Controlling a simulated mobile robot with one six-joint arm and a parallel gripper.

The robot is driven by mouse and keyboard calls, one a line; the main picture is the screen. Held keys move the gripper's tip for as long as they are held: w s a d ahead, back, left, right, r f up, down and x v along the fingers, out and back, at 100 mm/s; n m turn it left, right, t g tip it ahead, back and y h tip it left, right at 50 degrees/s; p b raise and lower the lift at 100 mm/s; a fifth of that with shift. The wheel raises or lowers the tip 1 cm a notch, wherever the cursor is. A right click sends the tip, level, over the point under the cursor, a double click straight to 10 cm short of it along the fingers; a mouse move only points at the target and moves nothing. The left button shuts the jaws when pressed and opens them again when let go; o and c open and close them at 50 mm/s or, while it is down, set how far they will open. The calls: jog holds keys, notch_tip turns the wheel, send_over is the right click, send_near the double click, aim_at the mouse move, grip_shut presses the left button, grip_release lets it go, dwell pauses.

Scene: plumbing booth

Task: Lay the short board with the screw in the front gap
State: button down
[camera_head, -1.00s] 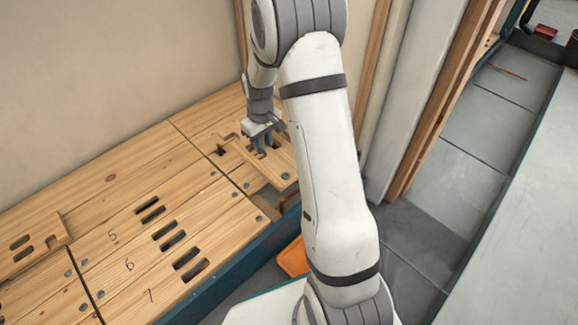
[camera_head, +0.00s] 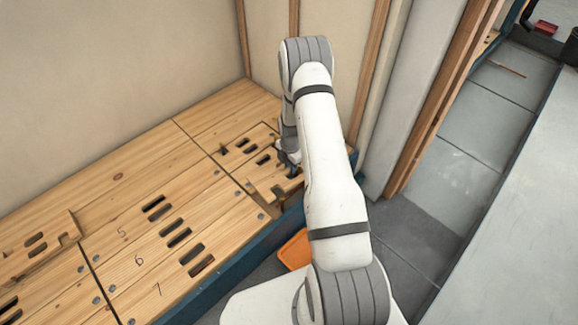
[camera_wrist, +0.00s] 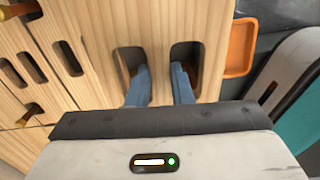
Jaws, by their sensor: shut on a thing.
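The short board (camera_wrist: 150,30) is pale wood with two slots, close up in the wrist view. My gripper (camera_wrist: 160,88) has one blue finger in each slot and is shut on the wood between them. In the head view, my gripper (camera_head: 289,170) is at the right end of the deck, near its front edge, and the board is mostly hidden by my arm. The front gap lies under or beside the board and is largely covered. I cannot tell whether the board rests flat or hovers.
A slotted board (camera_head: 242,146) lies just behind the held one. Numbered deck boards (camera_head: 140,235) fill the left. Wooden wall studs (camera_head: 368,75) stand close on the right. An orange tray (camera_head: 295,250) sits below the front edge, and shows in the wrist view (camera_wrist: 240,48).

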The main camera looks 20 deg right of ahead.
jog(key=shift+s+d+f+n, duration=0.1)
jog(key=shift+d+f+n, duration=0.2)
jog(key=shift+f+n, duration=0.35)
notch_tip(320, 180, down, 5)
jog(key=b, duration=0.3)
jog(key=shift+f, duration=0.15)
jog(key=shift+w, duration=0.2)
jog(key=shift+f+b, duration=0.15)
jog(key=shift+b, duration=0.3)
jog(key=shift+f+b, duration=1.05)
jog(key=shift+f, duration=0.3)
jog(key=shift+f+b, duration=0.35)
dwell(0.6)
